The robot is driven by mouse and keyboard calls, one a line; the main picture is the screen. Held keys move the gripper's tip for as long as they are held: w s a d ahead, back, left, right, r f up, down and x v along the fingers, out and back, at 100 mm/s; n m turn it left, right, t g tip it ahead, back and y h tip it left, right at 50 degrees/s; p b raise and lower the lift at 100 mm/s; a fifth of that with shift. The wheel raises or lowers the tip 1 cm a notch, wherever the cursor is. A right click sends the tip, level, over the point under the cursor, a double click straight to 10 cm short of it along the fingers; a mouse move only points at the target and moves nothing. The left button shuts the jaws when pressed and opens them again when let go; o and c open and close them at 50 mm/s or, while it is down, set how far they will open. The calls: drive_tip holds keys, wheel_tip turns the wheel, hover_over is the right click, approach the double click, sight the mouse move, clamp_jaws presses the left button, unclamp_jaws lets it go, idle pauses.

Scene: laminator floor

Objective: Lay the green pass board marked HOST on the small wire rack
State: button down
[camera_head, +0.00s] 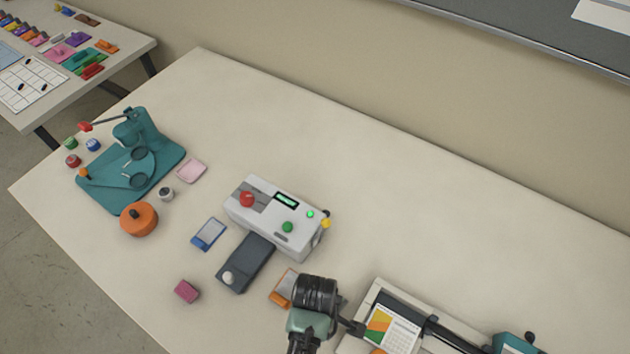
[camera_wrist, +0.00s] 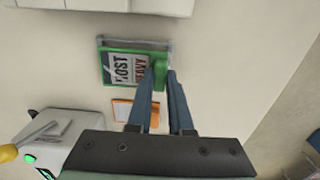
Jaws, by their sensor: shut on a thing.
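The green pass board (camera_wrist: 122,68) shows in the wrist view, with a white label reading HOST and red lettering below it. My gripper (camera_wrist: 163,76) is shut on a green raised part at the board's right edge. Thin grey edging, perhaps the small wire rack (camera_wrist: 140,41), shows along the board's top and right sides. I cannot tell whether the board touches it or hangs above it. In the head view my wrist hides the board and the rack.
An orange-edged card (camera_wrist: 135,112) lies just below the board; it also shows in the head view (camera_head: 282,288). The white laminator (camera_head: 265,218) stands nearby. A paper trimmer (camera_head: 425,325) is at the lower right, and a teal press (camera_head: 135,170) at left. The back right tabletop is clear.

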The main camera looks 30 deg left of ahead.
drive_tip(key=shift+f, duration=0.35)
drive_tip(key=shift+f, duration=0.1)
drive_tip(key=c, duration=0.8)
unclamp_jaws()
